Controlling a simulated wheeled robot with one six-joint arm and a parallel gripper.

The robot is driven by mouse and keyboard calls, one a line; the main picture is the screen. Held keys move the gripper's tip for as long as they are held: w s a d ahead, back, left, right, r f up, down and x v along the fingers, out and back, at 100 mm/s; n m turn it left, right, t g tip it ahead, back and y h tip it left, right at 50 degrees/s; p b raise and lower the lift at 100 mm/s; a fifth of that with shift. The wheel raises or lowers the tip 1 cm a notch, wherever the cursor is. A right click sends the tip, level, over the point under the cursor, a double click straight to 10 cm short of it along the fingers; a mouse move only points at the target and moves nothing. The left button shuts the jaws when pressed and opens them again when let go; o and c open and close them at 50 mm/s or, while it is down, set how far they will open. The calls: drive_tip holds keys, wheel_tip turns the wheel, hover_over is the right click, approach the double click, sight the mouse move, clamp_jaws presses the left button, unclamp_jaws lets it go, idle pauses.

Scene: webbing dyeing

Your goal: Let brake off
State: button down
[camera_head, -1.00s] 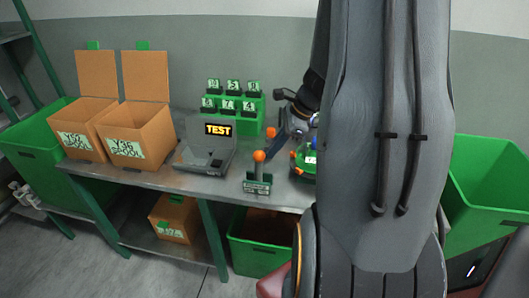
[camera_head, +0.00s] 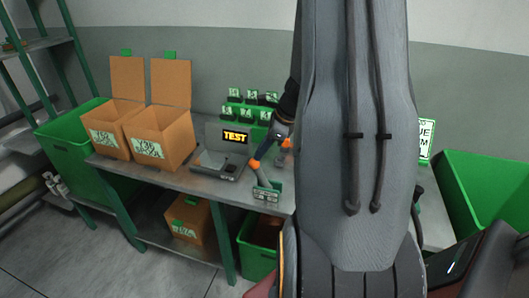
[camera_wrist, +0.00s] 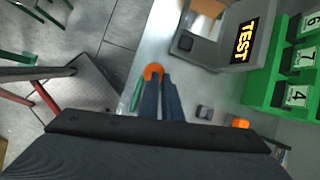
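A lever with an orange knob (camera_head: 254,163) rises from a small green labelled base (camera_head: 267,191) at the front edge of the table. The lever leans left in the head view. My gripper (camera_head: 262,155) is right at the knob, coming down from the upper right. In the wrist view the two dark fingers (camera_wrist: 161,80) lie close together, and the knob (camera_wrist: 153,71) shows at the tip of the left finger, not between them. I cannot tell whether they touch. My arm hides the table to the right of the lever.
A grey tester with a lit TEST display (camera_head: 236,136) stands left of the lever. A green rack (camera_head: 246,111) with numbered tags is behind it. Two open cardboard boxes (camera_head: 160,142) stand on the left. Green bins stand beside the table (camera_head: 484,190) and below it (camera_head: 257,258).

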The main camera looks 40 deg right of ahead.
drive_tip(key=shift+w+a+f, duration=0.15)
drive_tip(key=shift+a+f, duration=0.05)
drive_tip(key=shift+a, duration=0.45)
drive_tip(key=shift+d, duration=0.1)
drive_tip(key=shift+r, duration=0.1)
drive_tip(key=shift+d+r+p, duration=0.1)
drive_tip(key=shift+d+p, duration=0.1)
drive_tip(key=shift+p, duration=0.2)
wheel_tip(320, 180, up, 12)
drive_tip(key=w+d, duration=0.1)
drive_tip(key=shift+f, duration=0.2)
